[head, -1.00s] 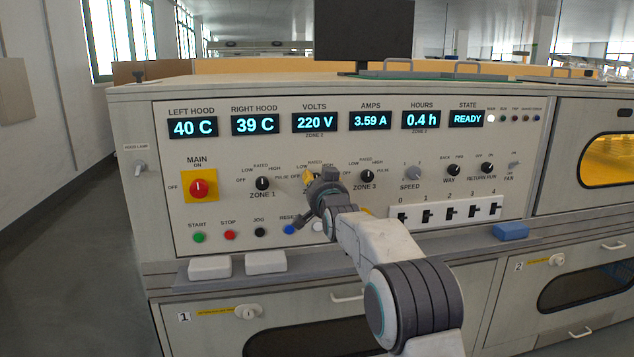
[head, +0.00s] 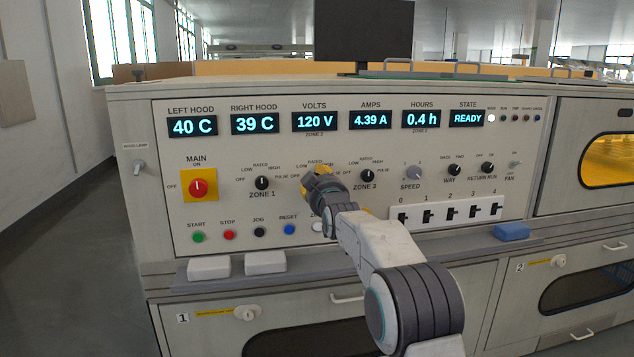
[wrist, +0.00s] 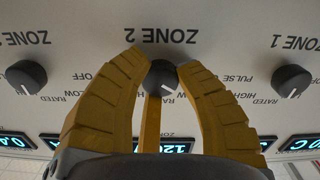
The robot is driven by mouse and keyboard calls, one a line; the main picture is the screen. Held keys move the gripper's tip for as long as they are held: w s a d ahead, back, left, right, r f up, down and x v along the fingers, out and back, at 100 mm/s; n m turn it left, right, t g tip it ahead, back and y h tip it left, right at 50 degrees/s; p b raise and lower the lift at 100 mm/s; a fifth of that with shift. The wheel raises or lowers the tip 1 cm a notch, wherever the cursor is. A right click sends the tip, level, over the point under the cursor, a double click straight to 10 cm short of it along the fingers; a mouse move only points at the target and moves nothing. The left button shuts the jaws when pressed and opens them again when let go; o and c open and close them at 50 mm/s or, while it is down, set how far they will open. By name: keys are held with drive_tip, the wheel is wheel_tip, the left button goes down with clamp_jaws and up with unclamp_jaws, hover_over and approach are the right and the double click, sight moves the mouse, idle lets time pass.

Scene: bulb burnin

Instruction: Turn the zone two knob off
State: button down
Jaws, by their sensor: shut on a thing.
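The zone two knob (wrist: 160,78) is a dark round knob with a white pointer mark, seen upside down in the wrist view. Its mark points to the lower right of that view, toward the LOW side of its dial. My gripper (wrist: 161,62) is shut on the knob, with a yellow finger on each side. In the head view my gripper (head: 318,180) is at the panel and hides the knob. The knob's OFF label is hidden in the wrist view by a finger. The VOLTS display (head: 314,121), marked zone 2, reads 120 V.
The zone 1 knob (head: 262,183) and zone 3 knob (head: 367,176) flank my gripper. The red main switch (head: 198,188) is farther left. A row of push buttons and a white switch strip (head: 447,214) lie below. A shelf edge juts out under the panel.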

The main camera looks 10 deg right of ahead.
drive_tip(key=shift+r+n, duration=0.2)
drive_tip(key=shift+n, duration=0.9)
drive_tip(key=shift+r+n, duration=0.2)
drive_tip(key=shift+n, duration=0.9)
drive_tip(key=shift+a, duration=0.1)
drive_tip(key=c, duration=1.2)
unclamp_jaws()
drive_tip(key=o, duration=0.3)
drive_tip(key=shift+f, duration=0.3)
drive_tip(key=shift+o, duration=0.2)
drive_tip(key=shift+s, duration=0.15)
drive_tip(key=s, duration=1.1)
drive_tip(key=shift+s, duration=0.35)
